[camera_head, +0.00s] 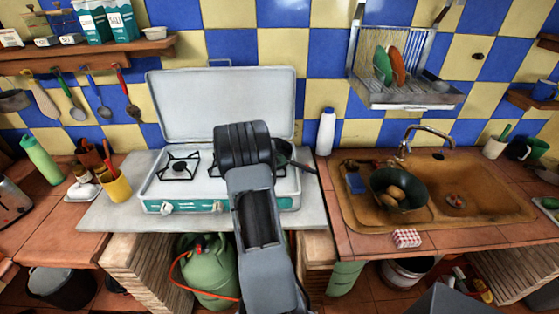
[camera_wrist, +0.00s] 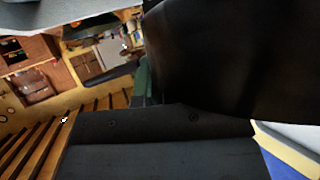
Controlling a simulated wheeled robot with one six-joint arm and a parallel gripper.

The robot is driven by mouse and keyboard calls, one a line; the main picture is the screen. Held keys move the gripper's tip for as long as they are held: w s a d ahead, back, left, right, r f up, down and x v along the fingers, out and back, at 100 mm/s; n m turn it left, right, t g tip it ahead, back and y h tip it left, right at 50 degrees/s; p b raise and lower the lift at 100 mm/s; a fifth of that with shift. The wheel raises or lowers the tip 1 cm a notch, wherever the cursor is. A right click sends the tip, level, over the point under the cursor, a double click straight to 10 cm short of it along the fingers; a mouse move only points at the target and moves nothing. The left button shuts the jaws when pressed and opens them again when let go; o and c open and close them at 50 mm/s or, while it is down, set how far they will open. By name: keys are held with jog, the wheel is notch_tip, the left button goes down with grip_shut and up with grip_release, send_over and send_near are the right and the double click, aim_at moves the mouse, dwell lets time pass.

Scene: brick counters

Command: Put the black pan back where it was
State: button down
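A black pan (camera_head: 284,152) shows in the head view at the right side of the white stove (camera_head: 230,185), with a dark handle pointing right. My arm's wrist hides most of it and the right burner. A large, very dark surface (camera_wrist: 240,60) fills the upper right of the wrist view; it looks like the pan, very close to the camera. My gripper (camera_wrist: 148,86) shows only in part at the left edge of that surface. Its fingertips are hidden in both views, so I cannot tell whether it grips the pan or whether the pan touches the stove.
The stove's lid (camera_head: 225,105) stands raised behind. A dark bowl (camera_head: 412,196) with brown round items sits in the sink (camera_head: 490,205). A dish rack (camera_head: 405,92) hangs above. A white bottle (camera_head: 326,132) stands right of the stove; a yellow cup (camera_head: 117,187) stands left.

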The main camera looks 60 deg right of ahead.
jog(key=shift+f, duration=0.1)
jog(key=c, duration=1.8)
grip_release()
jog(key=shift+f, duration=0.15)
jog(key=o, duration=0.4)
jog(key=shift+o, duration=0.2)
